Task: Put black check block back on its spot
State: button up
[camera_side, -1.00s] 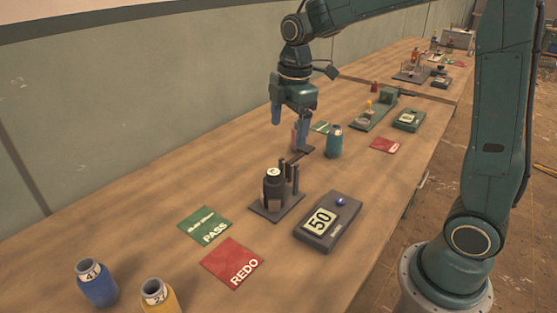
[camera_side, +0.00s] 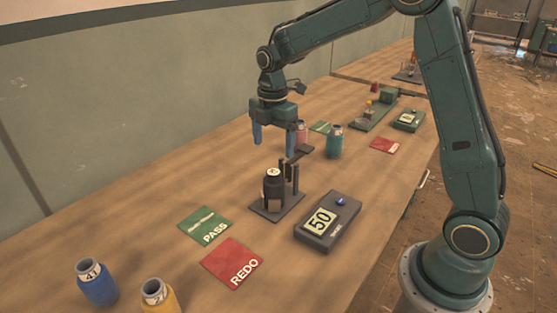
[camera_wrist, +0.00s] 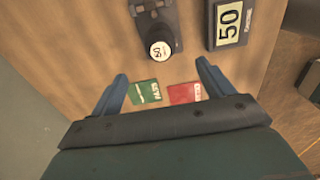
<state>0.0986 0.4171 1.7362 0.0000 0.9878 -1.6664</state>
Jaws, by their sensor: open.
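The black check block (camera_side: 273,186) stands upright on a small dark stand (camera_side: 262,210) with posts beside it. Its round white top (camera_wrist: 160,50) shows in the wrist view, with a marking that looks like 50. My gripper (camera_side: 274,147) is open and empty, above and behind the block in the side view. In the wrist view the block lies just beyond the gap between my fingertips (camera_wrist: 162,77), touching neither. I cannot tell which place is the block's own spot.
A grey display box (camera_side: 328,222) reading 50 stands right of the stand. A green PASS card (camera_side: 205,225) and a red REDO card (camera_side: 232,262) lie in front.

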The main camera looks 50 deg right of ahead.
aim_at(274, 171)
notch_tip(274, 171, down, 13)
jog(key=shift+r, duration=0.15)
dwell(0.5)
jog(key=c, duration=1.4)
jog(key=shift+o, duration=0.2)
jog(key=shift+d, duration=0.2)
jog(key=shift+r, duration=0.2)
jog(key=shift+r, duration=6.35)
